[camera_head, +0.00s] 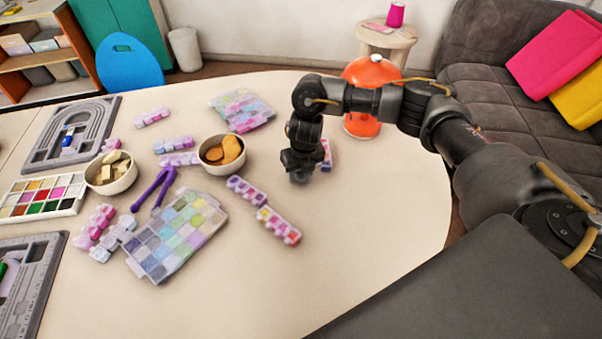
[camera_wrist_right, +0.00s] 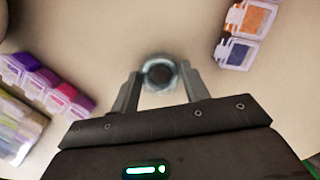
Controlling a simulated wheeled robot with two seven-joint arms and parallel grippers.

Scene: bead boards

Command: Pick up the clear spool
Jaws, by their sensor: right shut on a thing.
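The clear spool (camera_wrist_right: 159,74) is a small round see-through piece with a dark centre, seen from above in the right wrist view. My right gripper (camera_wrist_right: 158,92) has a finger on each side of it and is shut on it. In the head view my right gripper (camera_head: 299,172) points down at the table, and the spool shows only as a greyish blur at its tips. Whether the spool touches the table is unclear. My left gripper is not in view.
A bead case (camera_head: 327,155) stands just right of my right gripper. Bead strips (camera_head: 279,226) lie in front of it. A bowl of biscuits (camera_head: 222,152), a large bead box (camera_head: 176,236) and purple tweezers (camera_head: 154,190) are to the left. The table's right part (camera_head: 390,210) is clear.

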